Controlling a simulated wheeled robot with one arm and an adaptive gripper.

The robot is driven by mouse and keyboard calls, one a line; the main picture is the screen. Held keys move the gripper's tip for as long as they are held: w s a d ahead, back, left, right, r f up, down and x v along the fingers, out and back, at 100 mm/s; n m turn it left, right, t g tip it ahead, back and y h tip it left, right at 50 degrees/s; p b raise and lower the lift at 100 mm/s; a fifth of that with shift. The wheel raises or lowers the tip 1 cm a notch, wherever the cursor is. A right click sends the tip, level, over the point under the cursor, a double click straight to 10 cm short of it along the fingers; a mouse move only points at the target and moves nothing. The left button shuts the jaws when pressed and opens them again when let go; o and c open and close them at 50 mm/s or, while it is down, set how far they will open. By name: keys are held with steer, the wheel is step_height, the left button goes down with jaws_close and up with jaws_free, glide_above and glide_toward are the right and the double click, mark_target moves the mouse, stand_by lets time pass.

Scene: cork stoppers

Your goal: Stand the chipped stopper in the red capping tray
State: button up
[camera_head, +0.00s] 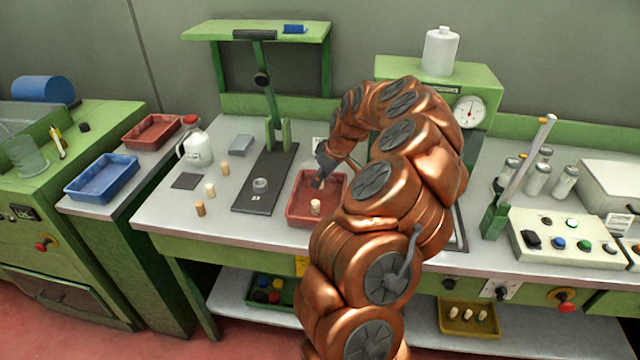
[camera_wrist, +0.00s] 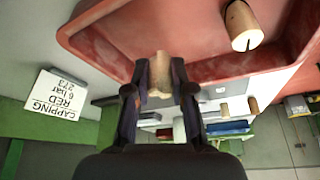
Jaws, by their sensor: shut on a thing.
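The red capping tray (camera_head: 296,214) sits on the bench, left of my arm; its wall fills the top of the wrist view (camera_wrist: 110,40). My gripper (camera_head: 319,183) is over the tray. In the wrist view my gripper (camera_wrist: 160,88) is shut on a pale cork stopper (camera_wrist: 160,72), whose end looks notched. I cannot tell whether it touches the tray floor. Another stopper (camera_head: 315,207) stands in the tray's front part; it also shows in the wrist view (camera_wrist: 241,22), with a dark slit on its end. The held stopper is hidden in the head view.
Loose stoppers (camera_head: 210,190) stand on the bench to the left, near a black plate with a press stand (camera_head: 265,190). A white jug (camera_head: 196,146) stands behind them. Another red tray (camera_head: 152,131) and a blue tray (camera_head: 102,178) are at far left.

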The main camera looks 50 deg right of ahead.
steer(key=shift+f, duration=1.3)
steer(key=shift+f, duration=0.2)
steer(key=o, duration=0.7)
steer(key=shift+c, duration=0.2)
steer(key=shift+r, duration=0.15)
